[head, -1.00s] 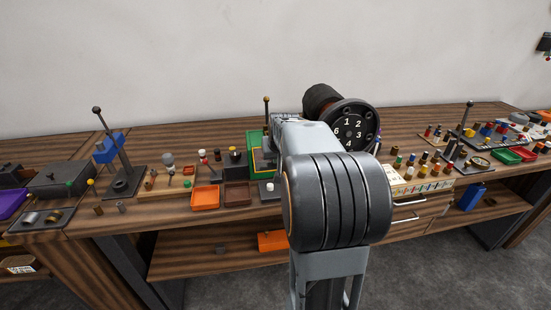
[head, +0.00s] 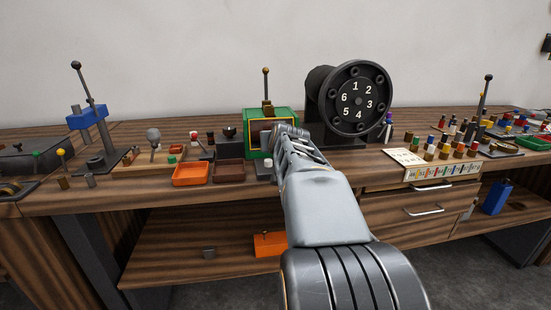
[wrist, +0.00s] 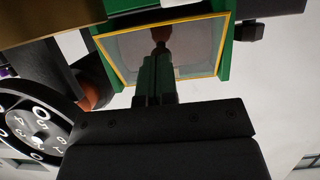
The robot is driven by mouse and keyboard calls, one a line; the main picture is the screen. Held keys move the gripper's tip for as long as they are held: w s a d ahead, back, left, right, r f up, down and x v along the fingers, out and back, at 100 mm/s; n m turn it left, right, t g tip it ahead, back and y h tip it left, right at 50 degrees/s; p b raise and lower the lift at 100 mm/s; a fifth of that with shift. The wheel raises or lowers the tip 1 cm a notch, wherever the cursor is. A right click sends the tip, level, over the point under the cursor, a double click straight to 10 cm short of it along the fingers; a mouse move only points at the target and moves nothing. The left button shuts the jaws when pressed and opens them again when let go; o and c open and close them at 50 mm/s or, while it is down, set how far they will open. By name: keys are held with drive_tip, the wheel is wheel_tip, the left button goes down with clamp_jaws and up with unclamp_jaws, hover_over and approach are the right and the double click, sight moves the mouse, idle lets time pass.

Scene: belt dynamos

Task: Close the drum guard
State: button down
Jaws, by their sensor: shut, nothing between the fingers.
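A green housing (head: 285,115) stands on the bench, left of the large black numbered drum. A see-through panel with a yellow frame, which looks like the drum guard (wrist: 120,50), shows at the green housing in the wrist view. My gripper (wrist: 157,58) is shut and empty, its fingertips overlapping the panel in the wrist view. I cannot tell whether they touch it. In the head view my arm hides the housing's lower right, and the fingertips are not clear.
The numbered drum (head: 358,100) stands close on the right. An upright lever (head: 267,90) rises behind the housing. Orange (head: 191,174) and brown (head: 229,171) trays lie at the front left. Several coloured pegs stand farther right. The wall behind is bare.

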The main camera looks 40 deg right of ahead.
drive_tip(key=shift+w+d+f+b, duration=0.25)
drive_tip(key=shift+w+f+b, duration=0.25)
drive_tip(key=shift+f+b, duration=0.45)
drive_tip(key=shift+w+d+b, duration=0.1)
drive_tip(key=shift+b, duration=0.2)
